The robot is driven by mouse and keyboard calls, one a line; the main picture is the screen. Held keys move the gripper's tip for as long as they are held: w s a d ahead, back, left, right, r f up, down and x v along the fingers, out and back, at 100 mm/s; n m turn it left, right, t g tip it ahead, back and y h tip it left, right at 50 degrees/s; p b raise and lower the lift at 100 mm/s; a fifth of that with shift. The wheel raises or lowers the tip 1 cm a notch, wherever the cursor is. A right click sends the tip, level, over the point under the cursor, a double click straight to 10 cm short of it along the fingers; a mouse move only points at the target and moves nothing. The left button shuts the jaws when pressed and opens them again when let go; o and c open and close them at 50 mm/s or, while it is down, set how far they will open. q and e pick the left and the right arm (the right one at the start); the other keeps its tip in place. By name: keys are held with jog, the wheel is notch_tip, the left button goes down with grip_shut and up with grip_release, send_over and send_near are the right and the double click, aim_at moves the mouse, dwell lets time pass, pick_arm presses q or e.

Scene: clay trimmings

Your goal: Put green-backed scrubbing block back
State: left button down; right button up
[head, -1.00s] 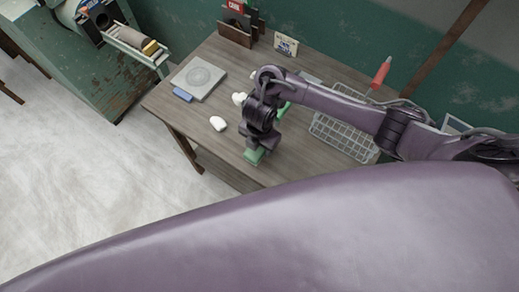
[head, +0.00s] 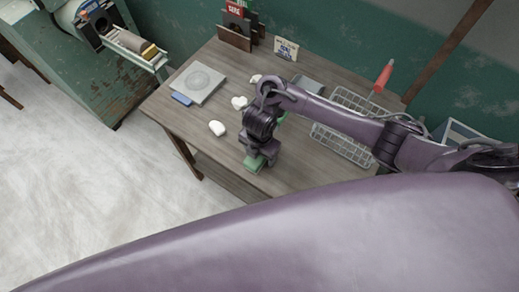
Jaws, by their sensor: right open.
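The green-backed scrubbing block (head: 254,164) lies on the wooden table (head: 205,125) near its front edge, partly covered by my right gripper. My right gripper (head: 259,157) points down right at the block, with its jaws open. The fingertips are small and dark here, and I cannot tell whether they touch the block or straddle it. My left gripper is not in view.
White lumps (head: 217,128) and a grey square plate with a disc (head: 197,82) lie left of my arm, with a blue block (head: 181,99) beside the plate. A wire basket (head: 342,143) stands to the right. Another green thing is mostly hidden behind my arm.

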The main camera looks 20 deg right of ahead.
notch_tip(320, 180, up, 11)
jog(key=p, duration=0.7)
jog(key=shift+w+f, duration=0.1)
jog(key=shift+f, duration=0.05)
jog(key=shift+r, duration=0.75)
